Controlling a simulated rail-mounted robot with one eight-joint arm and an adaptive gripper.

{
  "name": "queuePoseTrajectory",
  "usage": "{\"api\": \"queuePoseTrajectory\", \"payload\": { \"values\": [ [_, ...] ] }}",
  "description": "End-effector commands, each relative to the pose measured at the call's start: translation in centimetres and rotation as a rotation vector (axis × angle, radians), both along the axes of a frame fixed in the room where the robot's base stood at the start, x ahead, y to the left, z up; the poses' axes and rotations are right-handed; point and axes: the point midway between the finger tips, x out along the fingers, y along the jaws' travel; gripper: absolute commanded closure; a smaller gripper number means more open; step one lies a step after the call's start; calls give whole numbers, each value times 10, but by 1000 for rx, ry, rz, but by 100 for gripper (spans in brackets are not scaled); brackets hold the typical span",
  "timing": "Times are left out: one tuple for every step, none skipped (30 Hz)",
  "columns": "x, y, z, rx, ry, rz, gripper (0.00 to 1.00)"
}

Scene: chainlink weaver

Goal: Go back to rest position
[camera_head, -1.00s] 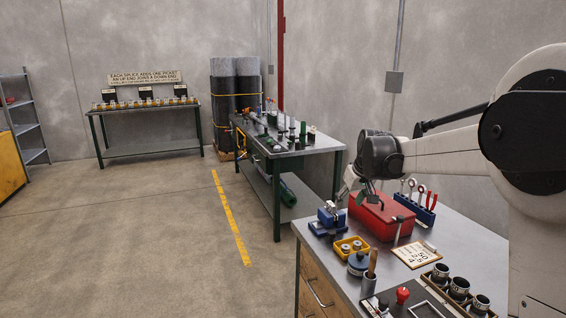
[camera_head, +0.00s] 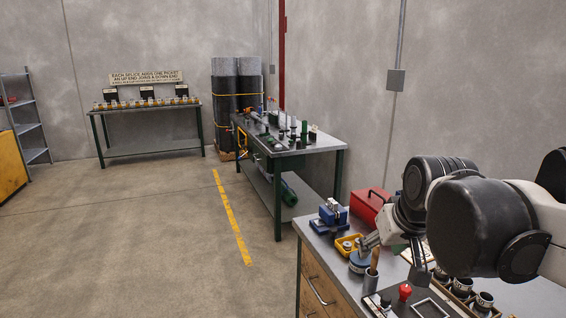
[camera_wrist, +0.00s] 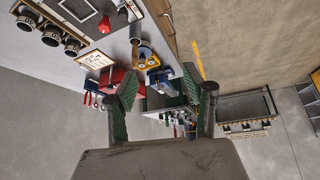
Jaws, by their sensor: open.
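My gripper (camera_head: 396,254) is at the right of the head view, above the near workbench (camera_head: 319,262). Its fingers are spread apart and point down, with nothing between them. In the wrist view my gripper (camera_wrist: 158,88) shows two green-padded fingers set wide, with bench items seen beyond the gap. My arm comes in from the right edge and hides part of the bench.
On the bench near my gripper are a red toolbox (camera_head: 368,204), a blue vise (camera_head: 331,216), a yellow tray (camera_head: 346,244), a wooden-handled tool (camera_head: 375,258), a red knob (camera_head: 405,291) and dark cups (camera_head: 462,287). A green-legged table (camera_head: 318,146) stands behind. The floor left is clear.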

Motion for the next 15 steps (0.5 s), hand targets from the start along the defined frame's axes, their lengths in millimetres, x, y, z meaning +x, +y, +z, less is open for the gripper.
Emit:
{"api": "queuePoseTrajectory", "payload": {
  "values": [
    [-17, 0, -6, 1, -6, -7, 53],
    [-26, 0, -9, 2, -10, -12, 53],
    [-37, 0, -14, 3, -15, -19, 53],
    [-45, 0, -17, 4, -19, -24, 53],
    [-53, 0, -21, 5, -22, -29, 53],
    [-64, 0, -26, 7, -27, -35, 53],
    [-72, 0, -31, 8, -30, -41, 53],
    [-80, 0, -35, 10, -34, -45, 53],
    [-89, 0, -41, 11, -39, -52, 53],
    [-96, 0, -45, 13, -43, -56, 53],
    [-102, -1, -49, 14, -46, -60, 53],
    [-109, -1, -54, 15, -50, -65, 53],
    [-114, -1, -58, 16, -53, -69, 53],
    [-119, -1, -61, 17, -55, -72, 53],
    [-124, -1, -65, 18, -58, -75, 53]
  ]
}}
